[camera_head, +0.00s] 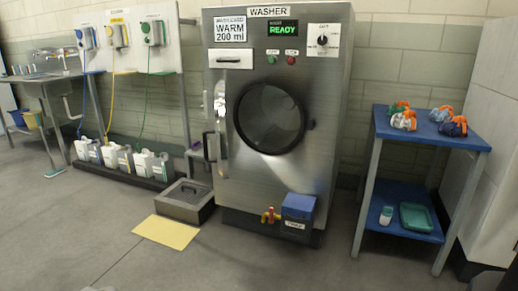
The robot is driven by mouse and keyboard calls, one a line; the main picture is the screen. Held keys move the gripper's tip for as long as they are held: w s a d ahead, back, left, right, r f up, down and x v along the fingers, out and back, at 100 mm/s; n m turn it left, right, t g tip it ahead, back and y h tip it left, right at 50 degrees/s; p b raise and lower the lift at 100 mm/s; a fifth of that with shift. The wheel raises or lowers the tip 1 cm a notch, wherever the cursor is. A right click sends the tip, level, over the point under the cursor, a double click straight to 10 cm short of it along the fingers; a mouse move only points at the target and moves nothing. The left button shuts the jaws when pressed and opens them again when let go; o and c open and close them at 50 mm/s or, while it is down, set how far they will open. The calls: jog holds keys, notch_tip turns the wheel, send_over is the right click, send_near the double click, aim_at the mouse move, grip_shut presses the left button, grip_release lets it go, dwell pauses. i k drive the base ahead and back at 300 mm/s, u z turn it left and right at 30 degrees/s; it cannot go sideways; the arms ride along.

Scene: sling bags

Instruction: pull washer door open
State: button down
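The washer (292,190) is a tall steel cabinet in the middle of the head view, with a "WASHER" sign and a green "READY" display (283,28) on top. I do not see my gripper in this view.
A blue two-level table (458,143) with several small bags stands on the right. A blue-lidded box (298,212) is at the washer's foot. A grey floor box (186,202) and yellow mat (166,232) lie to the left. The floor in front is clear.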

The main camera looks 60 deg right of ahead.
aim_at(221, 131)
jog(key=z, duration=1.1)
